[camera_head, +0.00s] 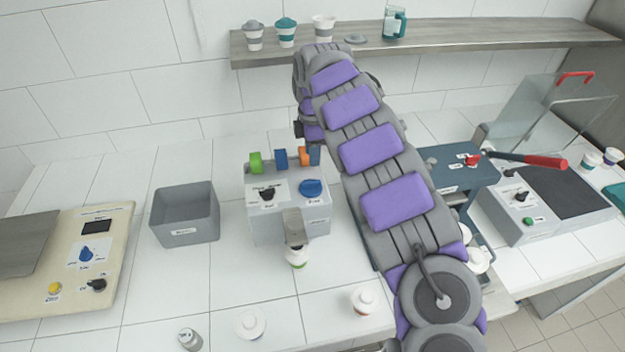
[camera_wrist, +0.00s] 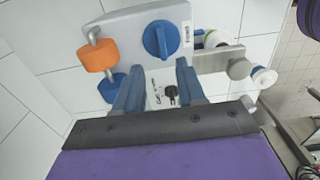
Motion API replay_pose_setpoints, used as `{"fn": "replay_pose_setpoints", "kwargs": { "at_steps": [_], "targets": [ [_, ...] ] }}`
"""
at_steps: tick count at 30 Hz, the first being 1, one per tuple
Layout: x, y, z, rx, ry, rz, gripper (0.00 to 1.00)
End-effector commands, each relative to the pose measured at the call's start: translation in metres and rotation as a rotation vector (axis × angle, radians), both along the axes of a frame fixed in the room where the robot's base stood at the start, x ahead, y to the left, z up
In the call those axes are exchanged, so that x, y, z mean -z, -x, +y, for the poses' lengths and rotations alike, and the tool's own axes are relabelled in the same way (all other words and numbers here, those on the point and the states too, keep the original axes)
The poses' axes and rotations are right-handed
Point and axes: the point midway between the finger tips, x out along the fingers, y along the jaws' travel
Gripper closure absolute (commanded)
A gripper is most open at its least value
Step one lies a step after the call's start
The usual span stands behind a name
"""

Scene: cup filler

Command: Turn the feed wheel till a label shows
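A grey box-shaped machine (camera_head: 289,215) stands on the white tiled counter. Its front carries a black knob (camera_head: 267,194) and a round blue knob (camera_head: 311,188), each by a small white label too small to read with certainty. The blue knob also shows in the wrist view (camera_wrist: 162,40). Green (camera_head: 256,162), blue (camera_head: 280,158) and orange (camera_head: 304,156) pieces sit along its top. I cannot tell which part is the feed wheel. My gripper (camera_wrist: 159,78) is open and empty over the machine, its blue fingers apart, below the blue knob in the wrist view. My arm hides it in the head view.
A grey open bin (camera_head: 185,216) and a beige panel (camera_head: 75,262) stand left. Small bottles stand along the front. A shelf with cups (camera_head: 430,40) runs behind.

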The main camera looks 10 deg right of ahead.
Motion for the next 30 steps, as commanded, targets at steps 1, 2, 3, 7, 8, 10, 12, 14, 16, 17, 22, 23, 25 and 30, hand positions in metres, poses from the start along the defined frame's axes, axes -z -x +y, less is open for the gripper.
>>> {"fn": "replay_pose_setpoints", "kwargs": {
  "at_steps": [1, 2, 3, 7, 8, 10, 12, 14, 16, 17, 22, 23, 25, 30],
  "targets": [
    [0.012, 0.002, -0.001, 0.002, 0.001, 0.007, 0.61],
    [0.018, 0.002, -0.001, 0.002, 0.001, 0.008, 0.61],
    [0.026, 0.002, -0.001, 0.003, 0.0, 0.006, 0.61],
    [0.052, 0.002, -0.001, 0.002, 0.001, 0.007, 0.61],
    [0.057, 0.001, 0.0, 0.001, 0.0, 0.006, 0.61],
    [0.07, 0.001, -0.001, 0.003, -0.002, 0.004, 0.61],
    [0.081, 0.002, -0.001, 0.004, -0.001, 0.007, 0.61],
    [0.089, 0.002, -0.001, 0.003, -0.001, 0.008, 0.61],
    [0.096, 0.002, 0.0, 0.002, 0.0, 0.006, 0.61],
    [0.098, 0.002, 0.0, 0.002, 0.0, 0.005, 0.61],
    [0.105, 0.001, 0.0, 0.002, -0.001, 0.002, 0.61],
    [0.105, 0.001, 0.0, 0.002, -0.001, 0.001, 0.61],
    [0.105, 0.001, 0.0, 0.002, -0.001, 0.001, 0.61],
    [0.105, 0.001, 0.0, 0.002, -0.001, 0.002, 0.63]
  ]
}}
